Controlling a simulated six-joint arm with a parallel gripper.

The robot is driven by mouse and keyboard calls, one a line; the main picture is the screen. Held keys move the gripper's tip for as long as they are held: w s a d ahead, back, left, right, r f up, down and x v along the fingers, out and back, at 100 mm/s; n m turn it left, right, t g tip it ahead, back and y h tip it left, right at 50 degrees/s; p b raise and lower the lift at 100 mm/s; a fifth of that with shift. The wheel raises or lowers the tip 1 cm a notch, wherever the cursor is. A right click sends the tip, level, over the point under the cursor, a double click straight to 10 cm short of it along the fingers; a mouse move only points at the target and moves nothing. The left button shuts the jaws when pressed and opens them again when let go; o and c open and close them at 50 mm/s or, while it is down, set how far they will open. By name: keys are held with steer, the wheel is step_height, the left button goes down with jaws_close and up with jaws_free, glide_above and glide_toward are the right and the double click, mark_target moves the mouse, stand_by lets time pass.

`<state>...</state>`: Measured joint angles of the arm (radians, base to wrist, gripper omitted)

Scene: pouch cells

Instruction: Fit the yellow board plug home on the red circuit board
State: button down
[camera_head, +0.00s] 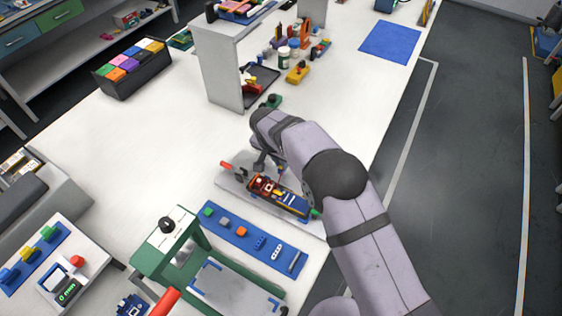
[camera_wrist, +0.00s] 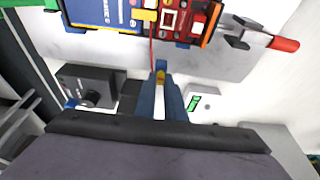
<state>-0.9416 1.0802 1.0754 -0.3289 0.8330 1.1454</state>
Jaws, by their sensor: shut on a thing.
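The red circuit board (camera_wrist: 190,18) lies at the top of the wrist view, beside a blue board (camera_wrist: 100,12). In the head view the red board (camera_head: 263,187) is in the fixture, left of the blue board (camera_head: 292,204). My gripper (camera_wrist: 160,80) is shut on a small yellow piece (camera_wrist: 160,76), seemingly the yellow board plug, mostly hidden between the blue fingers. It shows apart from the red board in the picture. A thin red wire (camera_wrist: 151,50) runs from near the fingertips up towards the boards. Another yellow piece (camera_wrist: 145,15) sits where the boards meet.
A grey fixture plate (camera_wrist: 225,62) carries the boards, with a red-handled clamp (camera_wrist: 284,44) at its right. A black box with a knob (camera_wrist: 90,85) stands left of the fingers. A blue strip with small parts (camera_head: 255,240) and a green press (camera_head: 165,245) stand nearby.

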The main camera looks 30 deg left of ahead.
steer(key=shift+r+p, duration=1.15)
steer(key=shift+r, duration=1.7)
steer(key=shift+s+d+b, duration=0.1)
steer(key=shift+s+b, duration=1.1)
steer(key=shift+s, duration=3)
steer(key=shift+f, duration=0.15)
steer(key=shift+f+b, duration=1.75)
steer(key=shift+f, duration=0.15)
steer(key=shift+f+b, duration=0.85)
steer(key=shift+b, duration=0.25)
